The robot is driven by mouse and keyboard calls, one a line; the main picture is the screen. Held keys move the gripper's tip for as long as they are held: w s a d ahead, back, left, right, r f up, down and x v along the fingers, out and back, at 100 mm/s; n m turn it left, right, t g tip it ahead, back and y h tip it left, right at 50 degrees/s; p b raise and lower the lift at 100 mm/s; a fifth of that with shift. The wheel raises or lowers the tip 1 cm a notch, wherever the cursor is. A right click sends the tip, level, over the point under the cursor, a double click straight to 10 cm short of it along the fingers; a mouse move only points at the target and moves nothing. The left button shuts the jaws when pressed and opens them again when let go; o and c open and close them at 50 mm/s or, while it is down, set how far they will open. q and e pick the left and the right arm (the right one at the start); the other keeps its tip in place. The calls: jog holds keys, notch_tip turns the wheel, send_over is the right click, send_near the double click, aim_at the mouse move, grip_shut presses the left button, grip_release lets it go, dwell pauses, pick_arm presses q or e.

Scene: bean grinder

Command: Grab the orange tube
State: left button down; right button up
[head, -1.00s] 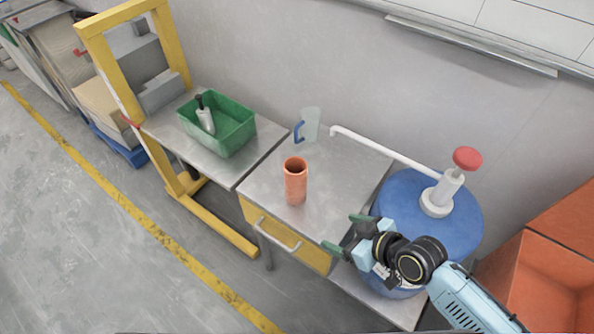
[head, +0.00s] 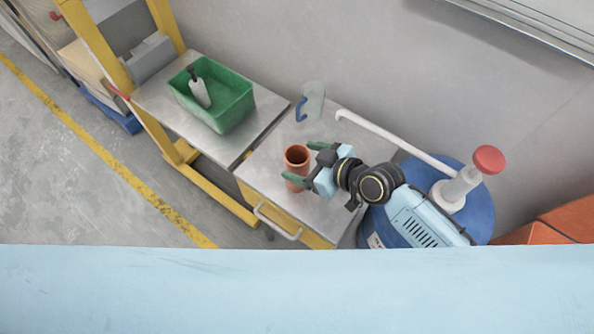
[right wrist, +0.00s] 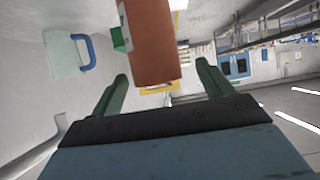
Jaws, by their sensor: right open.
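The orange tube (head: 297,158) stands upright on the metal-topped table (head: 265,172) in the head view. Its open top faces up. My right gripper (head: 302,163) has reached in from the right. Its two green fingers are open, one on the far side of the tube and one on the near side. In the right wrist view the tube (right wrist: 153,45) shows just beyond the open fingertips, centred between them. Whether a finger touches it I cannot tell. My left gripper is not in view.
A clear jug with a blue handle (head: 302,109) stands behind the tube. A green bin (head: 222,118) holding a grey-white tool is at the left. A blue drum (head: 478,212) with a white pump and red knob (head: 488,159) is at the right. A yellow frame (head: 95,50) stands far left.

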aim_at(288, 156)
jog(key=x, duration=0.4)
jog(key=shift+w+d+f, duration=0.1)
jog(key=shift+w+f, duration=0.1)
jog(key=shift+w+a+f, duration=0.15)
jog(key=shift+a+f, duration=0.05)
jog(key=shift+a, duration=0.05)
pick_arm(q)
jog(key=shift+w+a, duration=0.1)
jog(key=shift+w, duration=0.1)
pick_arm(e)
jog(key=c, duration=1.4)
jog(key=shift+r, duration=0.1)
jog(key=shift+c, duration=0.2)
